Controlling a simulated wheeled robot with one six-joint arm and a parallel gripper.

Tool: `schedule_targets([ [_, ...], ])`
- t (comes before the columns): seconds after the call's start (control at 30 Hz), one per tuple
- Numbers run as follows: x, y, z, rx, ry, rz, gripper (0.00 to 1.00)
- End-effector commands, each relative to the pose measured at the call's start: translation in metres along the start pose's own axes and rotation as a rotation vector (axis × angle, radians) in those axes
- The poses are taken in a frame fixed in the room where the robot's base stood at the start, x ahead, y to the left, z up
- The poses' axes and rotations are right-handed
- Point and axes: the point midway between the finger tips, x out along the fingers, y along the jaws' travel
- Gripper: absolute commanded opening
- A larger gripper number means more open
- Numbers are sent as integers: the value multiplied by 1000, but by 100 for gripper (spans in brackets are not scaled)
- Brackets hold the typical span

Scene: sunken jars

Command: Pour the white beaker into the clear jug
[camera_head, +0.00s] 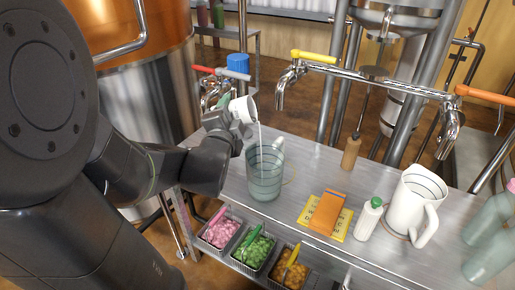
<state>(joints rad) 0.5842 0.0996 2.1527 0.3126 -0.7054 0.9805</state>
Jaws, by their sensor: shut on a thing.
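The white beaker (243,109) is held tilted in the air above the clear jug, its mouth toward the lower right. A thin white stream (261,136) runs from its lip down into the jug. The clear jug (264,178) stands upright on the metal counter, with its handle at the upper right. My gripper (234,124) is shut on the beaker at its left side; its fingers are mostly hidden behind my wrist. The level inside the jug is hard to tell.
A white pitcher (413,204), a white bottle with a green cap (368,219), an orange packet (327,212) and a brown bottle (351,152) stand or lie right of the jug on the counter (300,168). Bins of pink (220,231), green and orange pieces sit along the front. Taps (281,92) hang behind.

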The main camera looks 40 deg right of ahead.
Motion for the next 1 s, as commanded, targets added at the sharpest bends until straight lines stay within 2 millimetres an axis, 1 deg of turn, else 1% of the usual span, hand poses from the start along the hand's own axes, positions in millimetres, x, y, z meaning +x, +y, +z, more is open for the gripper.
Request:
schedule_targets([
  [1.0, 0, 0, 0, 37, 0, -1, 26],
])
